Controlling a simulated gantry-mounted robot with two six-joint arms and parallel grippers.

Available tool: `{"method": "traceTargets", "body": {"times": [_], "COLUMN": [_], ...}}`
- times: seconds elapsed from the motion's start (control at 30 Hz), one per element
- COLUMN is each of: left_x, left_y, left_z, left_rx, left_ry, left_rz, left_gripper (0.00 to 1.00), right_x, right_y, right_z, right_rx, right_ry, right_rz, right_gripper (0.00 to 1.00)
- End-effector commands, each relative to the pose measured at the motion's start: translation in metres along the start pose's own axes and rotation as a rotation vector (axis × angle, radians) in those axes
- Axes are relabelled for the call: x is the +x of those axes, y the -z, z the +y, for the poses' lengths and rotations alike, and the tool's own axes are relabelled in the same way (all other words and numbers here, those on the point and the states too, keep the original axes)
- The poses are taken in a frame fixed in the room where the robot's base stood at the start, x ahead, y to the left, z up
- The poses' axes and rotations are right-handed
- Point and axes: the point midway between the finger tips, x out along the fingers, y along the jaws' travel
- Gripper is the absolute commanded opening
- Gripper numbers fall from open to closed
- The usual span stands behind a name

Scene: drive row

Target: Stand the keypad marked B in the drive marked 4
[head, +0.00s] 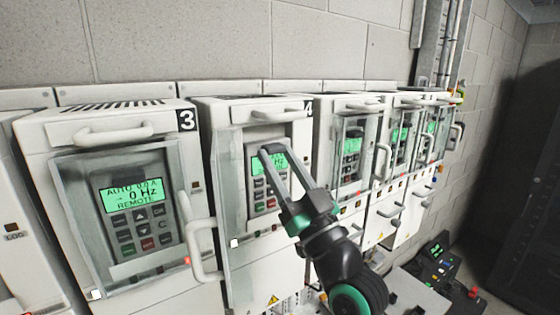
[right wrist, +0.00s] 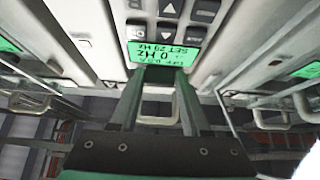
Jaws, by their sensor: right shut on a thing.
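The drive marked 4 (head: 290,240) is the white cabinet just left of centre in the head view, its number at its top right corner. A grey keypad (head: 258,187) with a green display and several buttons is upright in its front recess. My right gripper (head: 271,150) is shut on this keypad at its display end. In the right wrist view the fingertips (right wrist: 161,73) meet the edge of the keypad (right wrist: 165,51), which reads 0 Hz upside down. No letter B is readable on it. I cannot tell whether it is fully seated. My left gripper is out of view.
The drive marked 3 (head: 112,130), with a keypad (head: 139,214) behind its clear cover, stands at left. A pale handle (head: 203,250) juts out between drives 3 and 4. More drives (head: 352,105) run right. A dark device (head: 436,258) lies lower right.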

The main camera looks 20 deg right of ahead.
Motion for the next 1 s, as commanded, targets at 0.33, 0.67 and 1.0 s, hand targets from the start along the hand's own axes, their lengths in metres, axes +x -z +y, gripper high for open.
{"method": "traceTargets", "body": {"times": [0.33, 0.67, 1.0], "left_x": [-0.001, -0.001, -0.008], "left_y": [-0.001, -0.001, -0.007], "left_z": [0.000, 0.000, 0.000], "left_rx": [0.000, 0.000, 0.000], "left_ry": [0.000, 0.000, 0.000], "left_rz": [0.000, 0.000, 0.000], "left_gripper": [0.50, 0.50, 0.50], "right_x": [-0.001, -0.001, -0.034], "right_y": [-0.001, -0.001, -0.005], "right_z": [0.000, 0.000, 0.000], "right_rx": [0.000, 0.000, 0.000], "right_ry": [0.000, 0.000, 0.000], "right_rz": [0.002, 0.001, 0.000], "right_gripper": [0.58, 0.82, 0.82]}}
